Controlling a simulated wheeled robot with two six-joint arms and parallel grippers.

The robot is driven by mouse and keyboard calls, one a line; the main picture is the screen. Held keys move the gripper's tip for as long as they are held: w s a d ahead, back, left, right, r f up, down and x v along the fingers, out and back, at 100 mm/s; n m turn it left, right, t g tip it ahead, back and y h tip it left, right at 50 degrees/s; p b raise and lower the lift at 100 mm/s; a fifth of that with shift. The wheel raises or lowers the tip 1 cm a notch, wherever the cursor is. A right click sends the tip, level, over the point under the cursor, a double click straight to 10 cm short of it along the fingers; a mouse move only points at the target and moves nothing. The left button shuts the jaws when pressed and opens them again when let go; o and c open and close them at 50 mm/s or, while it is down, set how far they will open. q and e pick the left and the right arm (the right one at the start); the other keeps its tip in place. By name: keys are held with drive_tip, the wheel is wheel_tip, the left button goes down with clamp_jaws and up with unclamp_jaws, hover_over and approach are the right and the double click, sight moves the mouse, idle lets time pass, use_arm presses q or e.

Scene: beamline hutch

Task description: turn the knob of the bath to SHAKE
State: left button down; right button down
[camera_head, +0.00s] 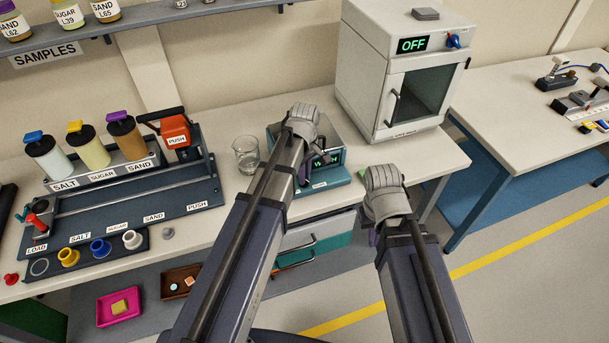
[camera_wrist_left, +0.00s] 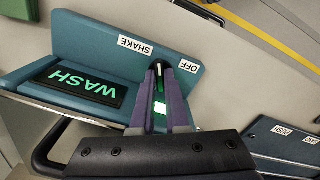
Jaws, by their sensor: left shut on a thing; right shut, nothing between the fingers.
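The bath (camera_head: 333,182) is a teal unit on the bench, partly hidden behind my left arm. In the left wrist view its panel (camera_wrist_left: 88,38) carries a SHAKE label (camera_wrist_left: 135,44), an OFF label (camera_wrist_left: 189,66) and a dark display (camera_wrist_left: 87,88) reading WASH in green, upside down. The black knob (camera_wrist_left: 158,68) with a pale mark sits between the two labels. My left gripper (camera_wrist_left: 160,92), also in the head view (camera_head: 303,178), is shut on the knob, its fingers on either side. My right gripper (camera_head: 373,235) is shut and empty, in front of the bench, right of the bath.
A glass beaker (camera_head: 246,154) stands just left of the bath. A white oven (camera_head: 396,70) with an OFF display stands behind it to the right. A dispenser rack (camera_head: 130,195) fills the left bench. Drawers (camera_head: 315,240) sit below the bath.

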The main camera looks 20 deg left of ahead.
use_arm(q)
drive_tip(key=shift+n, duration=1.2)
drive_tip(key=c, duration=0.9)
unclamp_jaws()
drive_tip(key=shift+r, duration=0.15)
wheel_tip(320, 180, up, 8)
drive_tip(key=p, duration=0.8)
drive_tip(key=shift+f, duration=0.2)
